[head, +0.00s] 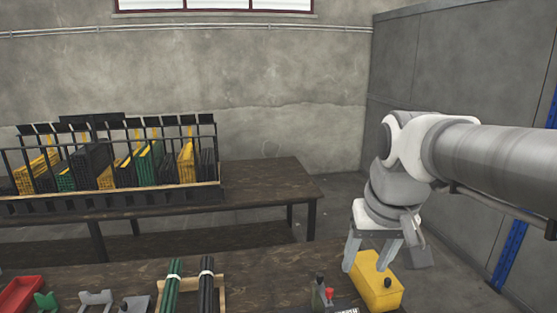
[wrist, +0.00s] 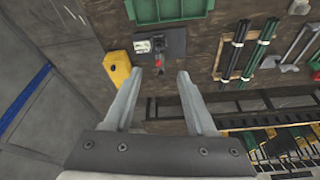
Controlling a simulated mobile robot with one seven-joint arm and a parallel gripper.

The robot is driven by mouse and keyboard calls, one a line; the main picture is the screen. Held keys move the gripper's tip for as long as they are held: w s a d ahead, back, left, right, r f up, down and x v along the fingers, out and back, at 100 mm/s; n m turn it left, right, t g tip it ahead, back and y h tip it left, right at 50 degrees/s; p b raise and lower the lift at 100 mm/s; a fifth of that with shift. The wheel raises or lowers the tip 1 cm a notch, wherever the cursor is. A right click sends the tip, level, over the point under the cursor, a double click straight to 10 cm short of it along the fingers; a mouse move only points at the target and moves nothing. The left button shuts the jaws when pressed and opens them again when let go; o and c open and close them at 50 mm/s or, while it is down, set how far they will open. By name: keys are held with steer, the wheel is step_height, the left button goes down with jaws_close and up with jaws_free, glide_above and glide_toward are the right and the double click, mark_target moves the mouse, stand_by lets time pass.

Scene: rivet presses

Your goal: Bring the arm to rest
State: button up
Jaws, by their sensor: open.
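My gripper (head: 368,268) is open and hangs from my arm at the right of the head view, pointing down over the right end of the near table. A small press-like device with a red part (wrist: 158,52) lies beyond the fingertips.
The near table (head: 120,272) carries a red tray (head: 20,294), green rods (head: 171,287) and black rods (head: 206,285) on a wooden rack. A back table (head: 260,185) holds a black rack (head: 100,200) of yellow, green and black panels. A grey wall (head: 460,80) stands close at right.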

steer(key=s+f+t, duration=0.2)
steer(key=s+f, duration=0.2)
steer(key=s, duration=0.6)
steer(key=shift+s, duration=0.3)
